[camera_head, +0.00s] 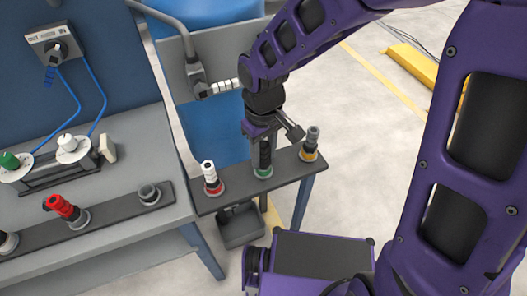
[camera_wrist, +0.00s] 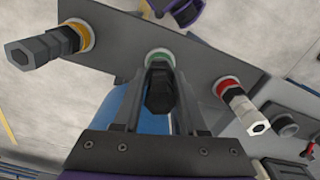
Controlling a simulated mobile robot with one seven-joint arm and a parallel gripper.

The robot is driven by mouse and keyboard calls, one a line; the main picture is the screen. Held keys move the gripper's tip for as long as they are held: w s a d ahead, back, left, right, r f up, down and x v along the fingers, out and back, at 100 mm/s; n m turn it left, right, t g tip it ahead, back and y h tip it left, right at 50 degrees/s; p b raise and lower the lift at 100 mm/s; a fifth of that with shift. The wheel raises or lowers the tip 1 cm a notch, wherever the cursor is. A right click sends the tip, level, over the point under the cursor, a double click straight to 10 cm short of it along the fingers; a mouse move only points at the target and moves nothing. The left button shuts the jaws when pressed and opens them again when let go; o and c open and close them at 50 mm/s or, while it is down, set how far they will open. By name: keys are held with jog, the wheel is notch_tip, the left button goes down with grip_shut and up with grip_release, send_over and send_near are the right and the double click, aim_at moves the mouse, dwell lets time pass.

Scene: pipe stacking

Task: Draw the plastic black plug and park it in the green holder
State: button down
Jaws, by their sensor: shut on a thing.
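The black plug (camera_head: 265,156) stands upright at the green holder (camera_head: 263,173), the middle one on a dark strip. Its lower end meets the green ring; how deep it sits I cannot tell. My gripper (camera_head: 262,148) is above the holder, shut on the plug. In the wrist view, the plug (camera_wrist: 160,92) shows between my gripper's two fingers (camera_wrist: 160,78), with the green ring (camera_wrist: 160,56) just beyond it.
A white plug (camera_head: 208,172) in a red holder stands left on the strip (camera_head: 237,186). A grey plug (camera_head: 312,138) in a yellow holder stands right. The grey bench (camera_head: 120,200) to the left carries a red plug (camera_head: 62,208) and an empty-looking grey socket (camera_head: 149,193).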

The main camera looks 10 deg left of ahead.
jog(key=shift+f, duration=0.25)
jog(key=shift+c, duration=1.9)
grip_release()
